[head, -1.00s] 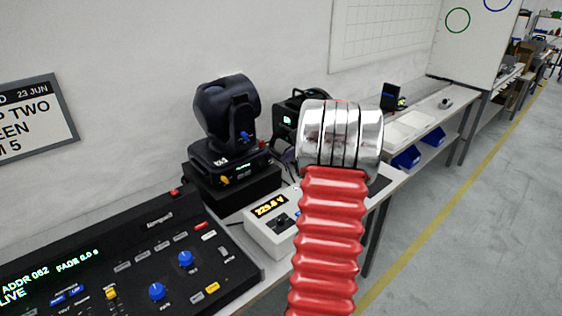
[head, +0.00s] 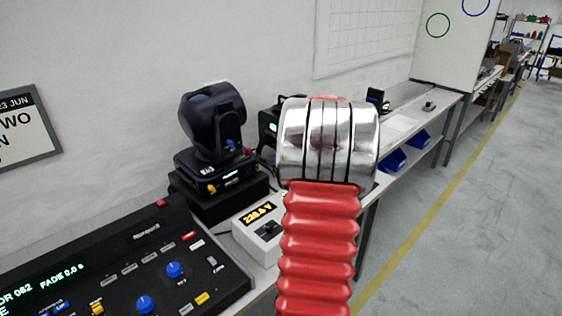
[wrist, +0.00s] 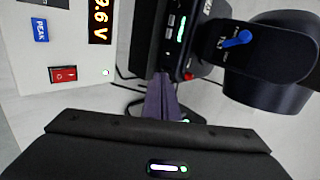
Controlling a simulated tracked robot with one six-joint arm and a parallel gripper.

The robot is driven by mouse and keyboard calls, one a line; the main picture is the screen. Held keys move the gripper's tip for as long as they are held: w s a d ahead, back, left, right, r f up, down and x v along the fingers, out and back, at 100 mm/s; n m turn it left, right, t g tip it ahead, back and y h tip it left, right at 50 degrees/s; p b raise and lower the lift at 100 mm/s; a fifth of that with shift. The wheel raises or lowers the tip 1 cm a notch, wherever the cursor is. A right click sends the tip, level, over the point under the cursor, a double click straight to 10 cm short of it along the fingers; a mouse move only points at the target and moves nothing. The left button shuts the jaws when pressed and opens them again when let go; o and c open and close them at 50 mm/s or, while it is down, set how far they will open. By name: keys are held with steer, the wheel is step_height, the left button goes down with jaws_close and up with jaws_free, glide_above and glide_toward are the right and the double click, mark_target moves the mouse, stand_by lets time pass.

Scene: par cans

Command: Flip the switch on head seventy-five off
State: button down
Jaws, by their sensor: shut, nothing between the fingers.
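A black moving head (head: 213,125) stands on a dark block on the bench at the left in the head view. It has a small green display and a blue lever (head: 231,145); its number is too small to read. The wrist view shows a moving head (wrist: 270,75) at the upper right, with a blue lever (wrist: 238,40) on its yoke and a red part on its base. My gripper (wrist: 164,76) is shut and empty, its fingertips below the fixture's base in the picture, apart from the lever. My arm hides it in the head view.
A white meter box (head: 258,232) with a lit voltage readout stands beside the fixture; its red rocker (wrist: 63,74) shows in the wrist view. A black console (head: 120,265) fills the front left. Another dark device (head: 268,128) is partly hidden behind my arm. Floor at right is clear.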

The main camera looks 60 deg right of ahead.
steer(key=w+a+r+n+g+y, duration=0.1)
steer(key=a+r+n, duration=0.15)
steer(key=a, duration=0.85)
steer(key=w+a+r+n+y, duration=0.15)
steer(key=a+n, duration=0.25)
steer(key=a, duration=0.8)
steer(key=a+r+n+g, duration=0.1)
steer(key=a+r+n, duration=0.2)
steer(key=a, duration=0.8)
steer(key=s+a+f+n+g, duration=0.1)
steer(key=s+a+f+n, duration=0.1)
steer(key=s+a+n, duration=0.8)
steer(key=s+a+h, duration=0.1)
steer(key=s+a, duration=0.6)
steer(key=a, duration=0.2)
steer(key=shift+a+f, duration=0.3)
steer(key=shift+a, duration=0.1)
